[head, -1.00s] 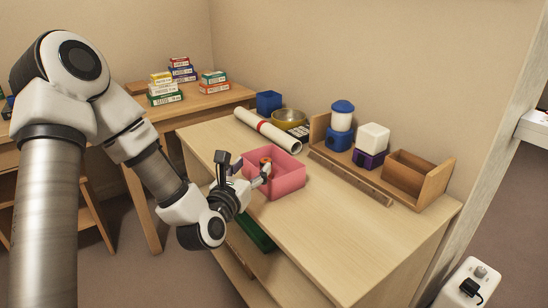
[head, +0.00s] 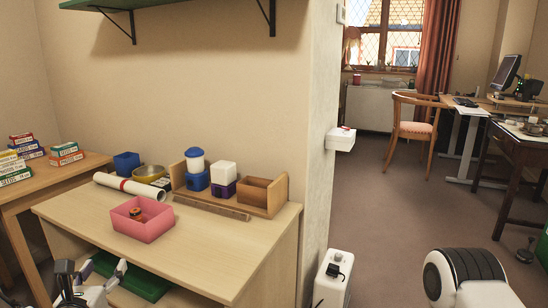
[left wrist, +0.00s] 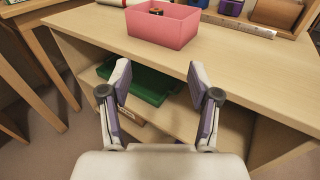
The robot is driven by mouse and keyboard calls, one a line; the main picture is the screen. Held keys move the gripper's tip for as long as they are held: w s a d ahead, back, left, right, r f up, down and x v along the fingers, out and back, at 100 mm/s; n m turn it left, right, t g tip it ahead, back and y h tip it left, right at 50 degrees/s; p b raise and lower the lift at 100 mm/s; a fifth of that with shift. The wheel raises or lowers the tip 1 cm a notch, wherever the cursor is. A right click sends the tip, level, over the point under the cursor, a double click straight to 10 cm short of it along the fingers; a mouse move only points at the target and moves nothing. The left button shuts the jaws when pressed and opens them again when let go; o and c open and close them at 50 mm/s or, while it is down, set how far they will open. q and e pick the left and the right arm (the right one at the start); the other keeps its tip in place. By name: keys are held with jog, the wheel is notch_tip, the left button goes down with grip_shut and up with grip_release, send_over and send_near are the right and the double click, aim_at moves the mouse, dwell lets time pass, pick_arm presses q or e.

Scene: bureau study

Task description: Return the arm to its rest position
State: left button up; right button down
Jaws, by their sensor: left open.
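My left gripper (head: 92,274) is at the lower left of the head view, in front of the bureau's front edge and below its top. In the left wrist view its two fingers (left wrist: 160,88) are spread wide with nothing between them. A pink box (head: 143,226) stands on the bureau top (head: 210,240), beyond and above the gripper, with a small orange and dark item (head: 137,214) inside. The box also shows at the top of the left wrist view (left wrist: 163,30). Part of my other arm shows at the lower right of the head view; its gripper is out of view.
A green tray (head: 135,276) lies on the shelf below the top, close behind the open fingers. A side table (head: 50,178) holds seed boxes (head: 66,153). Open floor (head: 390,220) lies right.

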pick_arm(q)
jog(key=s+d+f+m+g+h, duration=0.1)
jog(key=s+d+f+m+g, duration=0.3)
jog(key=f, duration=0.6)
jog(key=s+d+f+m+g+h, duration=0.1)
jog(key=s+d+f+m+g, duration=0.3)
jog(key=f, duration=0.6)
jog(key=s+d+f+m+g+h, duration=0.2)
jog(key=s+f+m, duration=0.35)
jog(key=f, duration=0.45)
jog(key=s+d+f+m+g, duration=0.1)
jog(key=s+f+m+g, duration=0.25)
jog(key=s+m, duration=0.55)
jog(key=s+d+f+m+g, duration=0.1)
jog(key=s+f+m+g, duration=0.3)
jog(key=m, duration=1)
notch_tip(320, 180, up, 34)
jog(key=s+p, duration=0.1)
jog(key=p, duration=3.2)
jog(key=shift+s+a+m+y, duration=0.2)
jog(key=shift+m+y, duration=0.1)
jog(key=shift+m, duration=0.15)
pick_arm(e)
notch_tip(320, 180, up, 33)
jog(key=shift+w, duration=0.25)
